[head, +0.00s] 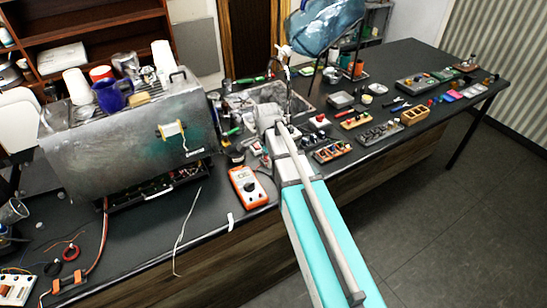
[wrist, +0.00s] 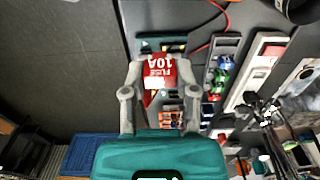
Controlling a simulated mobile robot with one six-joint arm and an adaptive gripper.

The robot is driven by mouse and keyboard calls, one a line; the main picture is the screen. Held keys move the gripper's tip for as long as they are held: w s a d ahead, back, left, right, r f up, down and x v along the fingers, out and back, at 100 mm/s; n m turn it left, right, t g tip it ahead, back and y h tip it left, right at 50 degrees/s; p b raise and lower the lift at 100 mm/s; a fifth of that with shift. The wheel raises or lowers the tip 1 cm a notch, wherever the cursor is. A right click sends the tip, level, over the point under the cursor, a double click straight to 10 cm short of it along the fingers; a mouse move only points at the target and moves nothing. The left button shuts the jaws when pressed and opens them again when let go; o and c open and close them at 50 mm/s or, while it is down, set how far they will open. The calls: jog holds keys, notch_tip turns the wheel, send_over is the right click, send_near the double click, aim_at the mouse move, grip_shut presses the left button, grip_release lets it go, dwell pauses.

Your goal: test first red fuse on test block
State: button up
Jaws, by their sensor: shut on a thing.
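The red fuse (wrist: 156,68), a flat piece with 10A FUSE printed in white, shows in the wrist view. My gripper (wrist: 160,74) is shut on it, with one grey finger on each side. A dark block (wrist: 150,45) lies beyond the fuse, with a red lead near it. It may be the test block, but I cannot tell for sure, nor whether the fuse touches it. In the head view my arm hides the gripper's fingers and the fuse. An orange multimeter (head: 247,187) lies on the bench to the left of my arm.
The grey brewer (head: 130,130) stands at the left of the dark bench (head: 205,225), with cups on top. A sink (head: 262,92) lies behind my arm. Small trays of parts (head: 333,151) and an orange-brown box (head: 415,115) crowd the bench to the right. A white lead (head: 184,230) lies in front.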

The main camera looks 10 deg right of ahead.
notch_tip(320, 180, down, 6)
jog(key=b, duration=0.5)
jog(key=shift+s+r, duration=0.15)
jog(key=shift+r, duration=0.1)
jog(key=shift+a, duration=0.1)
